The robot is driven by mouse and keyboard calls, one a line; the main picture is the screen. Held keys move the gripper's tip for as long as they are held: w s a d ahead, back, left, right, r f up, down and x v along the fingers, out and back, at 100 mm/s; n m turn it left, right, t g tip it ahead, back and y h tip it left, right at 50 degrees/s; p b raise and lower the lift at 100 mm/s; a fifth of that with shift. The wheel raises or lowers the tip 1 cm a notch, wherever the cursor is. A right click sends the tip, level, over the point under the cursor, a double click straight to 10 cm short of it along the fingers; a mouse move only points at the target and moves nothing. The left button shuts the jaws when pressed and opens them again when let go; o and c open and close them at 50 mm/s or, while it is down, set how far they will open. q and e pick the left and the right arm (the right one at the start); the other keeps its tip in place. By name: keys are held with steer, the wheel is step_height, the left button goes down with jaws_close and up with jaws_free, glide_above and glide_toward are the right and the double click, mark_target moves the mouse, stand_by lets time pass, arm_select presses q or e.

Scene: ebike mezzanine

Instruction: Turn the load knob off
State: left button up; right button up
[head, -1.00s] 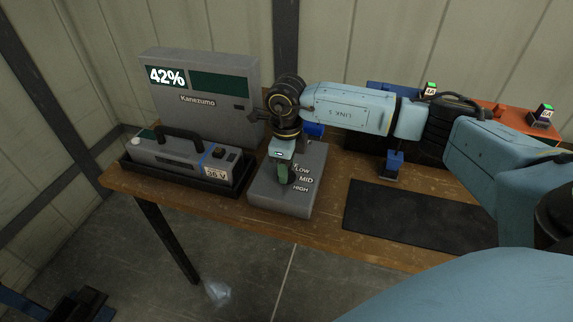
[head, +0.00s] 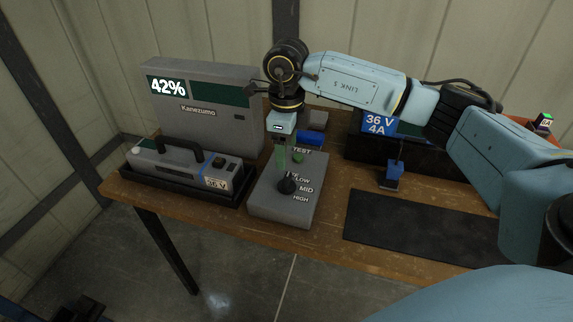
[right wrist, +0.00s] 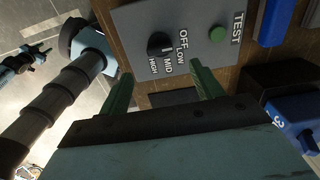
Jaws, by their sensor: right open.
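The load knob (head: 287,185) is a round black knob on the sloped grey control box (head: 283,208). It also shows in the right wrist view (right wrist: 158,45), beside the printed labels OFF, LOW, MID and HIGH. I cannot tell for sure which label it points to. My right gripper (head: 284,162) is open and empty, above and behind the knob, with its green fingers pointing down. In the right wrist view the fingers (right wrist: 162,80) stand apart, and the knob lies beyond them, clear of both.
A green TEST button (head: 298,157) sits on the box behind the knob. A grey display unit (head: 205,120) reading 42% and a battery (head: 180,165) in a black tray stand left. A black mat (head: 420,228) lies right. A blue connector (head: 392,176) stands behind the mat.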

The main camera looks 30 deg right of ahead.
steer(key=shift+r, duration=2.3)
steer(key=shift+a+f, duration=0.1)
